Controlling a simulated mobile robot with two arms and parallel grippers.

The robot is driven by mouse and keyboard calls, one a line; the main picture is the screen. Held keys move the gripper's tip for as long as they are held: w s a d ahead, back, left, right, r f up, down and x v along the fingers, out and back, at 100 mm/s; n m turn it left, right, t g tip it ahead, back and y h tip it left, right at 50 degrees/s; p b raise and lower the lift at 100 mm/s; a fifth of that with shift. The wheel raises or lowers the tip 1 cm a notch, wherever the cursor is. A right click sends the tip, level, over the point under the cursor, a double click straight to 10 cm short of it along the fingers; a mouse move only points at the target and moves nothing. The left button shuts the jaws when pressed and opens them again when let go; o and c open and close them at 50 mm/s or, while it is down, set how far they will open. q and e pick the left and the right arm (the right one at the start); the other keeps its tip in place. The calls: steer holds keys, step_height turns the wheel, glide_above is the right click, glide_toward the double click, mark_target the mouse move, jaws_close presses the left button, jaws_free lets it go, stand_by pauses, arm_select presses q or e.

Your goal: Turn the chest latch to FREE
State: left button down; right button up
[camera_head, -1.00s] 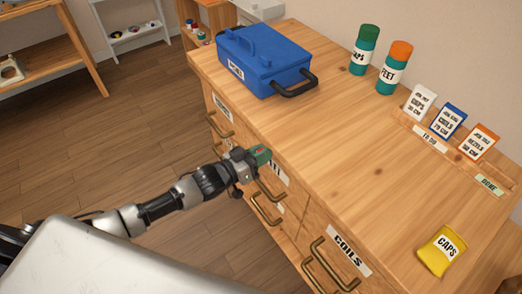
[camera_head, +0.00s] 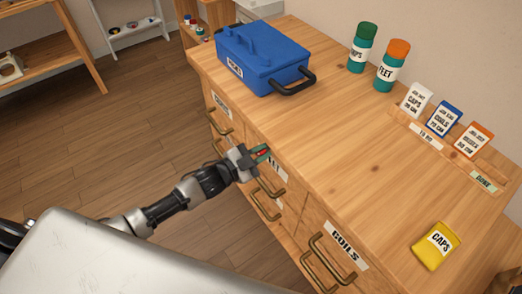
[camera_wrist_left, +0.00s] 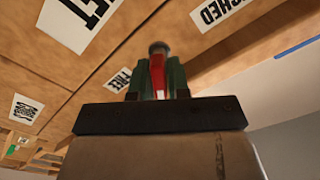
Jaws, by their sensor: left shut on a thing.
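The latch's red lever (camera_wrist_left: 157,72) shows in the left wrist view, with a grey round end at its top. It is on the wooden chest front, next to a small FREE label (camera_wrist_left: 118,80). My left gripper (camera_wrist_left: 157,82) has its green fingers on both sides of the lever and is shut on it. In the head view my left gripper (camera_head: 262,153) is at the chest front beside the partly covered FEET label (camera_head: 274,167). The fingers hide much of the latch, so its exact angle is hard to tell. My right gripper is not in view.
A blue toolbox (camera_head: 262,62) stands on the chest top (camera_head: 330,140), with two green bottles (camera_head: 376,60) and several cards (camera_head: 443,118) behind. A yellow CAPS packet (camera_head: 436,246) lies at the right. Brass drawer handles (camera_head: 268,190) stick out close to my left gripper.

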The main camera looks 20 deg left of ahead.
arm_select(q)
steer(key=shift+m, duration=0.9)
steer(key=shift+f, duration=0.1)
steer(key=c, duration=1.4)
jaws_free()
steer(key=shift+c, duration=0.2)
steer(key=shift+s, duration=0.1)
steer(key=v, duration=1)
steer(key=shift+s+a, duration=0.25)
steer(key=shift+s, duration=0.05)
